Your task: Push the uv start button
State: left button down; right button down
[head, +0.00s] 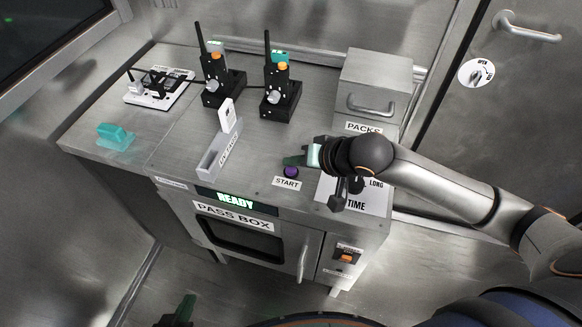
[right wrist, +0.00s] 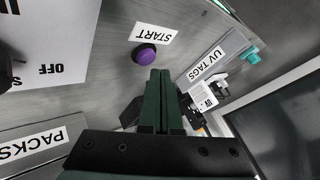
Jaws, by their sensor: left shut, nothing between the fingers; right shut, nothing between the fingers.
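The purple start button (head: 291,172) sits on the steel top of the pass box, just above its START label (head: 286,183). My right gripper (head: 290,160) is shut and empty, reaching in from the right with its tips close behind the button. In the right wrist view the button (right wrist: 145,55) shows just left of and beyond the shut fingertips (right wrist: 160,74). The fingers look apart from it; their exact height above it is hard to tell. My left gripper (head: 186,306) is low at the bottom edge, shut and empty, away from the pass box.
The pass box display (head: 236,203) reads READY. A UV tags holder (head: 211,165) stands left of the button. A TIME panel (head: 374,200) lies to the right, partly under my right arm. A PACKS box (head: 372,85) and two radios (head: 281,82) (head: 218,75) stand behind.

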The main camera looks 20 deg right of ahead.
jog(key=shift+f, duration=0.1)
jog(key=shift+f, duration=0.3)
jog(key=shift+f, duration=0.1)
dwell(0.5)
jog(key=shift+f, duration=0.5)
dwell(0.5)
jog(key=shift+r+p, duration=1)
jog(key=shift+p, duration=0.55)
